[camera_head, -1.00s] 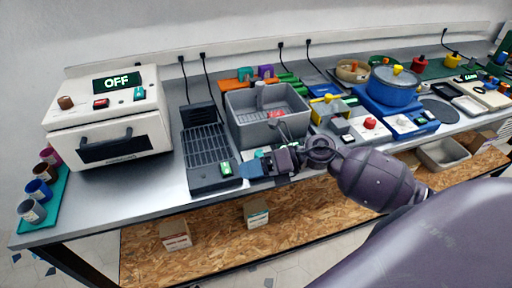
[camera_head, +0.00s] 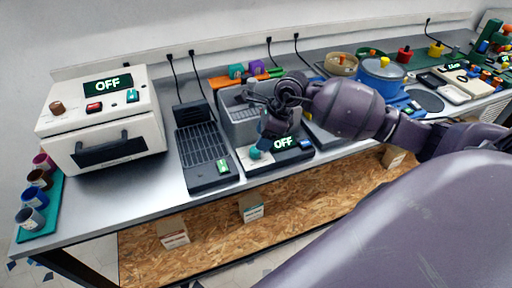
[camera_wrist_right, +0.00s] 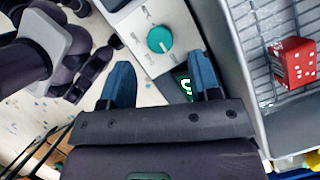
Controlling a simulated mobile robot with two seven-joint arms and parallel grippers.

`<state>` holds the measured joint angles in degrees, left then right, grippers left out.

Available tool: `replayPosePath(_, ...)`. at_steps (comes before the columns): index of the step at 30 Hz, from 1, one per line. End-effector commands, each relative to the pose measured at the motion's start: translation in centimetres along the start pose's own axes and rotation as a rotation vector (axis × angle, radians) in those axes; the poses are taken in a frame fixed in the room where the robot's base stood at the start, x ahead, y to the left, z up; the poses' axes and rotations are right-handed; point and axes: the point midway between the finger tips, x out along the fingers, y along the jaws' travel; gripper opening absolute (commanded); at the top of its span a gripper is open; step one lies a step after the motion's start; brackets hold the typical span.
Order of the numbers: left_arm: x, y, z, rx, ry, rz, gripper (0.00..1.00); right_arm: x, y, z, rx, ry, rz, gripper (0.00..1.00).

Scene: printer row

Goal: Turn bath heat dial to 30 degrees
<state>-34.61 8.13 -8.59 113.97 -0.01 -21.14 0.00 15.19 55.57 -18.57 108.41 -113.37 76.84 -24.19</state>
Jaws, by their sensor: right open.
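The teal bath heat dial (camera_wrist_right: 160,39) has a white pointer mark and sits on a light panel with printed ticks. In the head view the dial (camera_head: 255,153) is at the left of the grey bath's (camera_head: 240,125) front panel, beside a display (camera_head: 284,142) reading OFF. My right gripper (camera_wrist_right: 162,72) is open and empty. In the right wrist view its blue fingertips are spread just short of the dial, which shows ahead between them, apart from both. In the head view the right gripper (camera_head: 264,143) points down over the panel; its fingers are partly hidden. My left gripper is out of view.
A black rack unit (camera_head: 205,160) stands left of the bath, and a white oven (camera_head: 105,125) farther left. A blue pot (camera_head: 382,75) is to the right. The bench front is bare near the oven.

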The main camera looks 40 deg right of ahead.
Motion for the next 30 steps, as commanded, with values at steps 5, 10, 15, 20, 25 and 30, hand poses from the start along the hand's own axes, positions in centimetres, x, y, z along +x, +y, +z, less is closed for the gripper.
replayPosePath(5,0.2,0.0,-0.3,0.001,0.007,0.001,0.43,2.9,0.1,0.0,0.002,-0.001,0.003,0.57)
replayPosePath(10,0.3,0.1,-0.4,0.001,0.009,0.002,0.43,4.6,0.0,0.0,0.002,-0.002,0.002,0.57)
replayPosePath(15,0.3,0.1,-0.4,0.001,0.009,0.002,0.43,5.3,0.0,0.0,0.001,-0.001,0.001,0.57)
replayPosePath(20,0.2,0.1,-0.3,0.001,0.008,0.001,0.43,5.3,0.0,0.0,0.001,-0.001,0.000,0.57)
replayPosePath(25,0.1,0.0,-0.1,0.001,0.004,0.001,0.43,5.3,0.0,0.0,0.001,-0.001,0.000,0.46)
replayPosePath(30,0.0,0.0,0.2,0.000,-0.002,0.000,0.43,5.3,0.0,0.0,0.001,-0.001,0.000,0.20)
